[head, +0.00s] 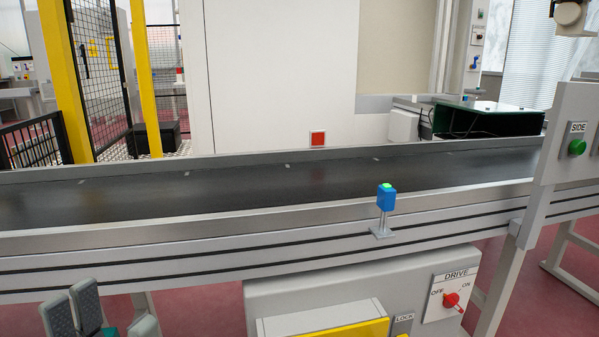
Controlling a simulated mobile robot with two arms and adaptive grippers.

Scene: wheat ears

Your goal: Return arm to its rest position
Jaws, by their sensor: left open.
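My left gripper (108,318) shows at the bottom left edge of the head view. Its grey ribbed finger pads stand apart, open, with nothing seen between them. It is in front of the near side of the conveyor and lower than the belt. The rest of this arm is cut off by the frame. My right gripper is not in view. No wheat ears can be seen.
A conveyor with an empty dark belt (230,193) crosses the view. A blue sensor (386,198) stands on its near rail. Below are a drive box with a red switch (451,300) and a yellow panel (345,329). A green button (577,147) is at right.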

